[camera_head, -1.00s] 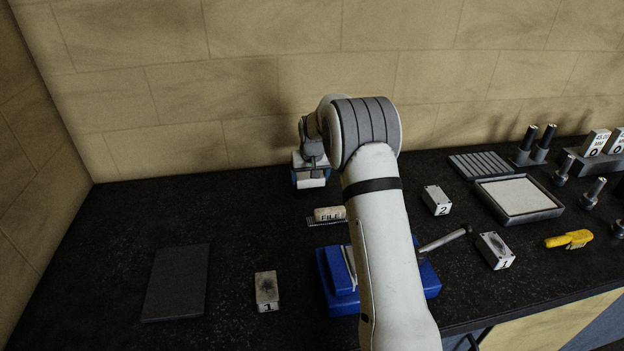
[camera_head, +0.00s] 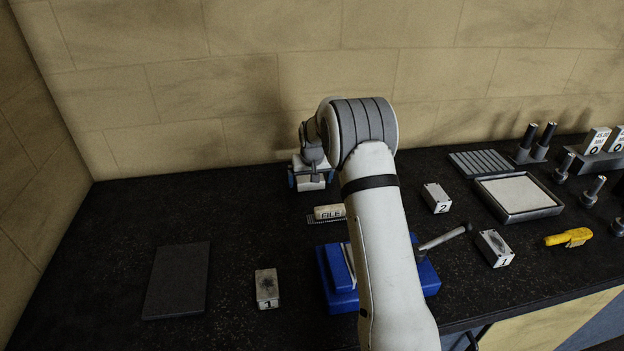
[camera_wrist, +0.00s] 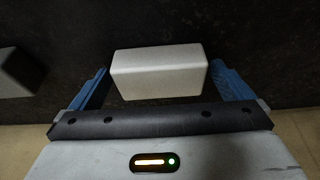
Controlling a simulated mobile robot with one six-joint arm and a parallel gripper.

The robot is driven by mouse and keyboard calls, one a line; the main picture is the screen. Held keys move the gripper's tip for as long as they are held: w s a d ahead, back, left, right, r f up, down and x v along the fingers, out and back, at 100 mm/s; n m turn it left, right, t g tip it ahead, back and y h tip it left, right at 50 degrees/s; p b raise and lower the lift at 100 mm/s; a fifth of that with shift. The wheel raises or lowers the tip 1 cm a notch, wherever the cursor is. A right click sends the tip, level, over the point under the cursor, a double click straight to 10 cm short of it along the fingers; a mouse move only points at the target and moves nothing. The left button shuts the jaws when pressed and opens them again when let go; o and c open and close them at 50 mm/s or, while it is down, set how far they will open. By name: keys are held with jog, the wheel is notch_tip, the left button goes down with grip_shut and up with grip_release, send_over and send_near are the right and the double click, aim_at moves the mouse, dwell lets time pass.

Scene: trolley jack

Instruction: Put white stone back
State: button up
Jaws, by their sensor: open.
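A plain white block (camera_wrist: 158,72), which looks like the white stone, lies on the dark bench top in the wrist view. My gripper (camera_wrist: 159,67) is open, with one blue finger on each side of the block. Gaps show between the fingers and the block, wider at the left finger. In the head view my gripper (camera_head: 312,179) is low over the back of the bench, near the wall. The pale block (camera_head: 312,186) shows only partly there, below the gripper.
A small block marked FILE (camera_head: 329,212) lies in front of the gripper. A blue vise-like tool (camera_head: 338,292) is partly behind my arm. A dark plate (camera_head: 177,281) and a block marked 1 (camera_head: 267,289) are at left. A shallow light-floored tray (camera_head: 518,195) is at right.

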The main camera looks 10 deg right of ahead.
jog(key=s+r+b, duration=0.3)
jog(key=s+r, duration=0.9)
jog(key=r, duration=0.5)
jog(key=s, duration=3.4)
jog(key=shift+d, duration=0.35)
jog(key=shift+w, duration=0.1)
jog(key=shift+c, duration=0.2)
